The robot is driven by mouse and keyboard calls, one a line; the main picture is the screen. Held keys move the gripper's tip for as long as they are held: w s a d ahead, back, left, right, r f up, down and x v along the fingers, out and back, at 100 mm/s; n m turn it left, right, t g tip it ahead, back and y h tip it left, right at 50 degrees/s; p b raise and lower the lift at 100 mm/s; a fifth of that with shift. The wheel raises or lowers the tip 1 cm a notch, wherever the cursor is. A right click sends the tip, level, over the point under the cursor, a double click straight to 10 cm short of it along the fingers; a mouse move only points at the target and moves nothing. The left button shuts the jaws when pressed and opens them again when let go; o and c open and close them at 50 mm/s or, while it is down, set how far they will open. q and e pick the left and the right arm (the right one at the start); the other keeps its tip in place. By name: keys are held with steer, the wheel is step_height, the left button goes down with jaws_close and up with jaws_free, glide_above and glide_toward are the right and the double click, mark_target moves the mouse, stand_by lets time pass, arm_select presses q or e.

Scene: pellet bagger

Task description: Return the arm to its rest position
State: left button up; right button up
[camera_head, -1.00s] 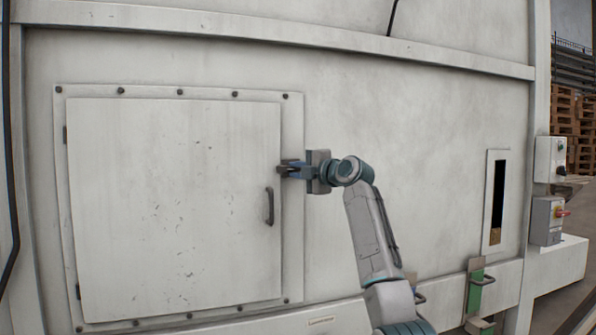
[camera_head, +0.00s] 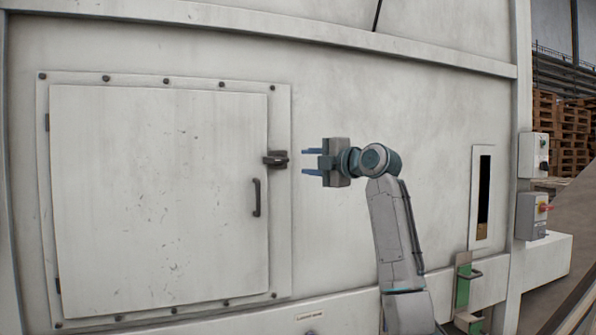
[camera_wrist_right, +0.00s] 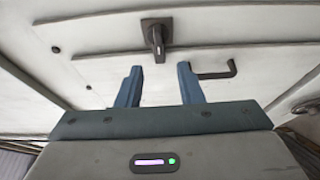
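My right gripper (camera_head: 310,161) is in front of the machine wall, right of the hatch door (camera_head: 160,200). Its two blue fingers point left, are spread apart and hold nothing. The dark latch (camera_head: 276,159) sits at the door's right edge, a short gap to the left of the fingertips. In the right wrist view the open fingers (camera_wrist_right: 160,87) show with the latch (camera_wrist_right: 156,36) beyond them, touching neither finger. The door looks shut in its frame. My left gripper is not in view.
A dark pull handle (camera_head: 257,198) is on the door below the latch. Right of my arm are a slotted gauge panel (camera_head: 482,197), a green bracket with a handle (camera_head: 463,286) and switch boxes (camera_head: 532,215). The wall between arm and gauge is clear.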

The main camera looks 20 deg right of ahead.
steer(key=shift+s+d, duration=0.2)
steer(key=shift+s, duration=0.3)
